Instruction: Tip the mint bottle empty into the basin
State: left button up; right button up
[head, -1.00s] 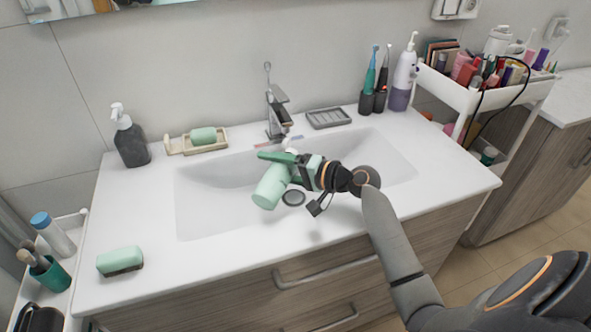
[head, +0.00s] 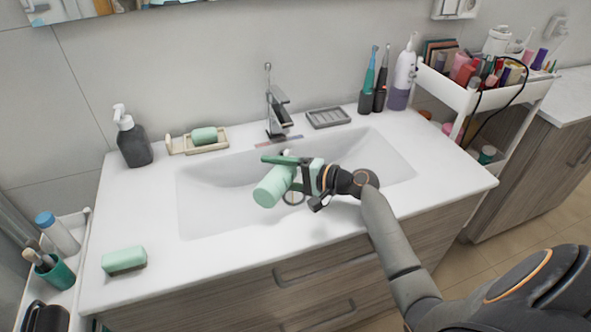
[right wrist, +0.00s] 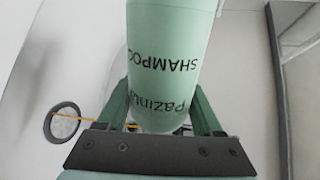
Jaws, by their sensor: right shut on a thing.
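The mint bottle (head: 270,190) is held tilted over the middle of the white basin (head: 205,212), near the drain. Its rounded end points to the lower left in the head view. My right gripper (head: 286,172) is shut around the bottle, with a green finger on each side. In the right wrist view the bottle (right wrist: 170,60) stands between the fingers, its black SHAMPOO lettering upside down. Its mouth is not clearly visible, and I cannot tell whether anything flows out. My left gripper is not in view.
The faucet (head: 277,115) stands behind the basin. A soap dispenser (head: 131,137), a soap in a dish (head: 204,135), a grey dish (head: 328,118) and electric toothbrushes (head: 368,85) line the back. A green soap bar (head: 124,261) lies front left. A loaded cart (head: 460,97) stands right.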

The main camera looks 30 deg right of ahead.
jog(key=shift+r, duration=0.2)
jog(key=shift+w+d+r+m+y+p, duration=0.15)
jog(key=shift+r+m+p, duration=0.1)
jog(key=shift+m+p, duration=0.45)
jog(key=shift+s+d+r+m+y+p, duration=0.15)
jog(key=shift+r+m+p, duration=0.1)
jog(key=shift+m+p, duration=0.4)
jog(key=shift+w+a, duration=0.1)
jog(key=shift+w+d+r+m+y+p, duration=0.15)
jog(key=shift+d+r+m+y+p, duration=0.15)
jog(key=shift+m+p, duration=0.65)
dwell(0.3)
jog(key=shift+w+d+r+m+y+p, duration=0.15)
jog(key=shift+r+m+y+p, duration=0.15)
jog(key=shift+m+p, duration=0.35)
dwell(1.2)
jog(key=shift+f, duration=0.1)
dwell(1.2)
